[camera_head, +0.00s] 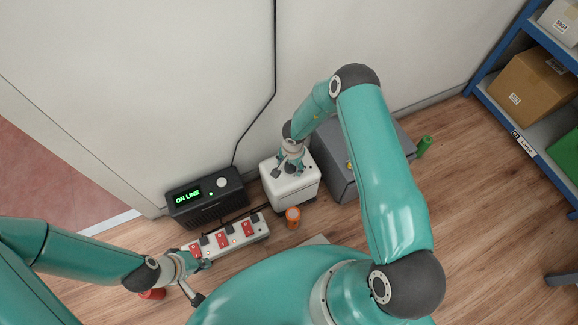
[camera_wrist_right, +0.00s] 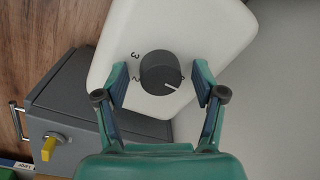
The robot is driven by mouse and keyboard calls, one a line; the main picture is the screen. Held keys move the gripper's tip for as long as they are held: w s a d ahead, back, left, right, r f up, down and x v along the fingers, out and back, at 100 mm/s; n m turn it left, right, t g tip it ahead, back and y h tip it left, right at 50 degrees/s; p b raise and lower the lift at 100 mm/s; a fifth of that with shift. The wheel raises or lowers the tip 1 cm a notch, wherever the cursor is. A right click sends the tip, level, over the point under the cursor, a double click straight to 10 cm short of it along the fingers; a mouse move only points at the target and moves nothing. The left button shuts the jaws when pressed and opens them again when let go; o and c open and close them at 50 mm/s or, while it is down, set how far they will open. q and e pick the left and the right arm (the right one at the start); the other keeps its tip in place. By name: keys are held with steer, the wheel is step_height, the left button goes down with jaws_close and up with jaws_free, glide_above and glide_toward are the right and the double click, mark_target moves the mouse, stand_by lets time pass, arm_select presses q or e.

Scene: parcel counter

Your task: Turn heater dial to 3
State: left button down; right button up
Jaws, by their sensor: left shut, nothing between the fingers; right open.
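The heater (camera_head: 291,190) is a white box on the floor against the wall; its white top (camera_wrist_right: 200,30) fills the upper part of the right wrist view. The dark round dial (camera_wrist_right: 160,72) sits on it, with a white pointer line toward the lower right. The marks 3 and 2 are printed left of the dial, and the pointer is away from the 3. My right gripper (camera_wrist_right: 160,82) is open, with one finger on each side of the dial; contact is unclear. In the head view my right gripper (camera_head: 290,168) covers the dial. My left gripper (camera_head: 200,268) is shut and empty by the power strip.
A power strip (camera_head: 241,234) with red switches lies left of the heater. A black unit reading ON LINE (camera_head: 208,197) stands behind it. A grey box with a yellow knob (camera_wrist_right: 85,115) is close beside the heater. An orange cylinder (camera_head: 293,217) stands in front.

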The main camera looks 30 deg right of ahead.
steer(key=c, duration=1.1)
steer(key=shift+a, duration=0.25)
steer(key=shift+c, duration=0.2)
steer(key=shift+d, duration=0.15)
